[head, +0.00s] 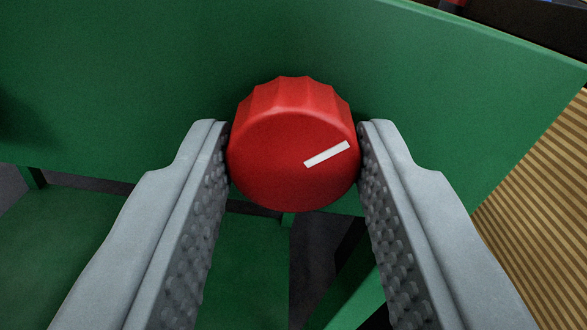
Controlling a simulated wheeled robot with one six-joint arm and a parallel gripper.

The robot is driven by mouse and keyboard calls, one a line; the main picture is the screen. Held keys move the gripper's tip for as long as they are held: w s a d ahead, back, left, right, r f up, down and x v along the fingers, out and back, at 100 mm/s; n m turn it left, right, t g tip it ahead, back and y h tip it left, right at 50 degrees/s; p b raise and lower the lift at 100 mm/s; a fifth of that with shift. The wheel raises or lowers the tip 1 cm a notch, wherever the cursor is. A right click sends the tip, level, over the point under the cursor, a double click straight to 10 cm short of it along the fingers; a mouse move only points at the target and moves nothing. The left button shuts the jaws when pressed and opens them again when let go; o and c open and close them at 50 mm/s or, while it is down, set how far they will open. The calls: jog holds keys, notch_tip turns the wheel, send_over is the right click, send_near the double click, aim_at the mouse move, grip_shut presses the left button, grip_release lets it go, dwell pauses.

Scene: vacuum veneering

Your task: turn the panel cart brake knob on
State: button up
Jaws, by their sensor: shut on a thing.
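The red brake knob (275,150) is round with a scalloped rim and sits on the front of the green panel cart (130,80). A white mark on its face lies right of centre and points to the right and slightly up. My gripper (293,150) is shut on the knob, with one grey finger touching its left side and the other touching its right side. The textured inner pads of both fingers show below the knob. The knob's mount behind it is hidden.
Green lower parts of the cart (70,240) show below the panel, with dark gaps between them. A striped, wood-coloured surface (535,190) lies to the right, past the cart's edge. Dark items at the top right are cut off by the frame.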

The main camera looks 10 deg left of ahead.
jog(key=m, duration=0.4)
jog(key=shift+m, duration=0.3)
jog(key=m, duration=0.4)
jog(key=shift+m, duration=0.4)
jog(key=o, duration=1)
jog(key=shift+s, duration=0.1)
jog(key=v, duration=1.7)
jog(key=shift+s, duration=0.1)
jog(key=shift+r, duration=0.15)
